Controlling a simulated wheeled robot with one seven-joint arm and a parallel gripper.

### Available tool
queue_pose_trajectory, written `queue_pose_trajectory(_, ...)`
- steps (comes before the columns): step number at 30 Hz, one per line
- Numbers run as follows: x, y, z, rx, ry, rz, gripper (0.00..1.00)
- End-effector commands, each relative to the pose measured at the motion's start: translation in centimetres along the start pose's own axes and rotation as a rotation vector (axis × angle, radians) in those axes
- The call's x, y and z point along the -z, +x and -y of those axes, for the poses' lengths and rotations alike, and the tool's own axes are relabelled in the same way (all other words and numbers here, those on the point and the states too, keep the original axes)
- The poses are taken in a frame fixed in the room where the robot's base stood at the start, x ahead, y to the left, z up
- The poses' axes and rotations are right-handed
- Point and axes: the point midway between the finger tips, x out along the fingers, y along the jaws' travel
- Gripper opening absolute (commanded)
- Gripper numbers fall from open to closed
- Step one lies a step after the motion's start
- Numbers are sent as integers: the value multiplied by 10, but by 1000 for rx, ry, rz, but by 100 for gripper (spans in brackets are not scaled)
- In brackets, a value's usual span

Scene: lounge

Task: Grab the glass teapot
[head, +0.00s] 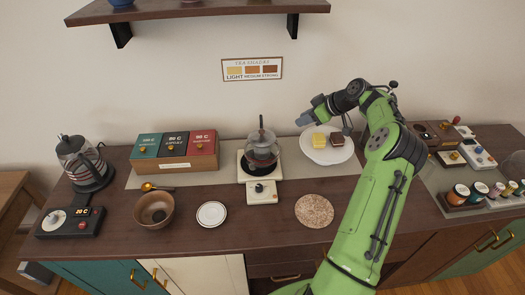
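A glass teapot (262,153) with a dark lid and a band of reddish-brown inside stands upright on a cream warmer (263,191) with a black knob, at the middle of the counter. My gripper (304,119) is above the counter, up and to the right of the teapot and apart from it. It points left, near the far edge of the cake plate. Its fingers are small and seen from the side, so I cannot tell whether they are open or shut.
A plate (316,155) with two cakes stands right of the teapot. A tea box (173,150) and a kettle (80,160) stand left. A bowl (154,211), a saucer (212,214) and a round cork mat (314,211) lie in front. A shelf (195,9) hangs above.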

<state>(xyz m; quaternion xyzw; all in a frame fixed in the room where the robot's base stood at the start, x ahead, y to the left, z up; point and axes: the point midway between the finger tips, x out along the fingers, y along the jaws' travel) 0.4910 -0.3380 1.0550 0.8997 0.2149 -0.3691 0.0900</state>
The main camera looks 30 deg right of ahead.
Motion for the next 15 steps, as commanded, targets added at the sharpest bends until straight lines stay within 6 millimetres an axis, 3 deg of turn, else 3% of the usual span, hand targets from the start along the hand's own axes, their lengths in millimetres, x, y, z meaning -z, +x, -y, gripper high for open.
queue_pose_trajectory(3, 0, 33, 3, 8, -1, 3, 27)
queue_pose_trajectory(9, 0, 80, 3, 6, 0, 4, 27)
queue_pose_trajectory(15, 0, 105, 2, 4, 2, 4, 27)
